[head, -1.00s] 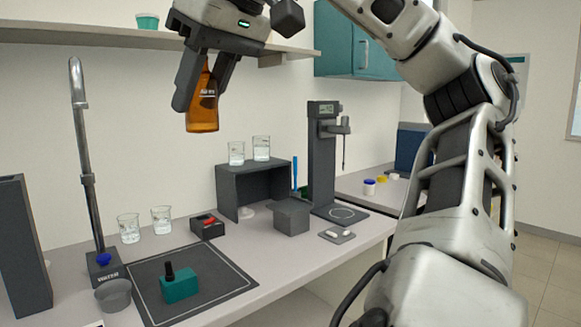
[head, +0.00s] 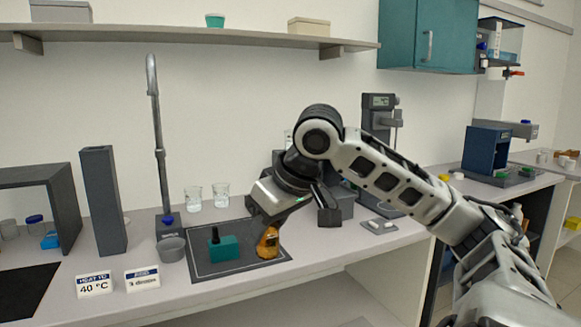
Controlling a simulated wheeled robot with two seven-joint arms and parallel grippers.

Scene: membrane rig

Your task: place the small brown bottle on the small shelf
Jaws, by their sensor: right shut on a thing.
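The small brown bottle (head: 267,243) is amber and sits low over the right part of the dark mat, right of a teal block. My right gripper (head: 272,222) is shut on it, with the bottle's upper part hidden by the jaws. I cannot tell whether its base touches the mat. A small dark grey shelf with beakers on top, clear in the earlier head view, is now mostly hidden behind my right arm. Another dark grey open shelf (head: 68,205) stands at the far left. My left gripper is out of view.
The dark mat (head: 215,268) holds the teal block (head: 222,249) with a black knob. A tall grey tap (head: 158,150), a grey cup (head: 171,248), a tall grey box (head: 103,200) and two beakers (head: 207,196) stand nearby. A long wall shelf (head: 180,37) runs above.

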